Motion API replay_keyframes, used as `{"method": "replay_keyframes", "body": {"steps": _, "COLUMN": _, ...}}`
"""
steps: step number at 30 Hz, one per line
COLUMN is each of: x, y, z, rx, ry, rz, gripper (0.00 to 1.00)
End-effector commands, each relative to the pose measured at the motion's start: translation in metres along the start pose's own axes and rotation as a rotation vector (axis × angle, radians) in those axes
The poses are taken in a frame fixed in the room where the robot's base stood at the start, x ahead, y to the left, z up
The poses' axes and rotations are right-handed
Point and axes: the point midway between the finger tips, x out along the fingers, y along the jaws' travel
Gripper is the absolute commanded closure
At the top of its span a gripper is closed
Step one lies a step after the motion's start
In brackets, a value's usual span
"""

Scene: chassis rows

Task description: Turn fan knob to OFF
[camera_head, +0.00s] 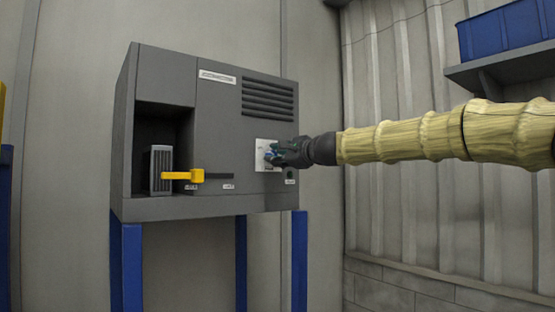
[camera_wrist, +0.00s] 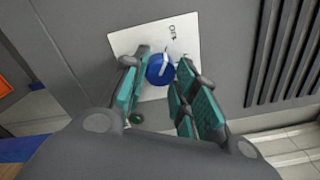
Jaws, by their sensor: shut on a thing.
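The fan knob is a round blue knob (camera_wrist: 160,69) with a pale pointer bar, on a white label plate (camera_wrist: 189,43) in the wrist view. The plate also shows on the front of the grey chassis (camera_head: 225,130) in the head view. My gripper (camera_wrist: 157,80) has its teal-padded fingers on both sides of the knob and is shut on it. In the head view my gripper (camera_head: 273,155) reaches in from the right and covers most of the knob.
A yellow-handled lever (camera_head: 185,175) sticks out at the chassis's lower left, by an open recess holding a grey ribbed module (camera_head: 160,168). Vent slats (camera_head: 268,98) lie above the plate. Blue legs (camera_head: 127,265) carry the chassis. A shelf with a blue bin (camera_head: 505,28) hangs upper right.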

Motion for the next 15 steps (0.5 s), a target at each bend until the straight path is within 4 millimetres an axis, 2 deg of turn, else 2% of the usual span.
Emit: {"method": "replay_keyframes", "body": {"steps": 15, "x": 0.0002, "y": 0.0010, "z": -0.0014, "rx": -0.081, "ry": 0.001, "rz": 0.001, "gripper": 0.95}}
